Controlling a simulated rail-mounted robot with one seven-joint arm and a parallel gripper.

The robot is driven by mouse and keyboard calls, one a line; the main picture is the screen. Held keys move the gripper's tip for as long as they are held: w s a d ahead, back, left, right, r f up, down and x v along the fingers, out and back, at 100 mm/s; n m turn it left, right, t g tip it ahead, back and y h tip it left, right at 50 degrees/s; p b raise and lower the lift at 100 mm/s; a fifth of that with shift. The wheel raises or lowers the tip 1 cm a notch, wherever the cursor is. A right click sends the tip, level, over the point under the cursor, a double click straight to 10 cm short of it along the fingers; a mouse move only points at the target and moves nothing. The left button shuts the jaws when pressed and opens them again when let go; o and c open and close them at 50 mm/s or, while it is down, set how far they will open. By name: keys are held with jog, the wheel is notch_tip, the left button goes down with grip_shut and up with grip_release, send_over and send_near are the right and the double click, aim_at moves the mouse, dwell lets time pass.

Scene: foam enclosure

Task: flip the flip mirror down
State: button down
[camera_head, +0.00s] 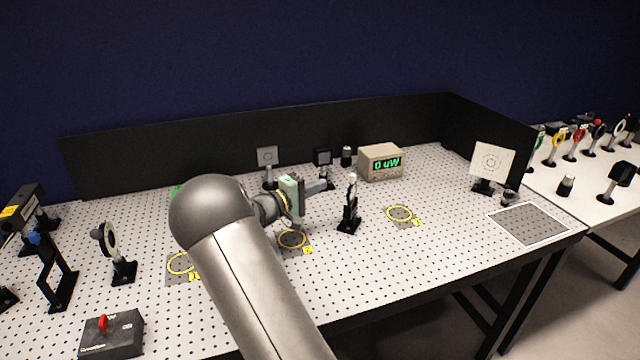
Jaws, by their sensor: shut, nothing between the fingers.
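A small dark optic mount (349,207) with a pale top stands upright on the perforated table, right of centre; it looks like the flip mirror, seen nearly edge-on. My gripper (327,184) is just left of its upper part, its fingers pointing right. The fingers are shut and empty. A small gap seems to lie between the fingertips and the mount, but I cannot tell the depth. My arm hides part of the table behind and below it.
A meter (381,162) reading 0 uW stands behind. A white target card (492,161) is at right. A round-optic mount (115,252), an open black frame (58,272) and a red-switch box (111,335) are at left. Yellow-ringed spot (400,214) is clear.

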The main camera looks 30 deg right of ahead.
aim_at(352, 190)
jog(key=d+p, duration=0.2)
jog(key=d, duration=0.5)
jog(key=shift+w+d, duration=0.3)
jog(key=shift+w, duration=0.05)
jog(key=shift+b, duration=0.4)
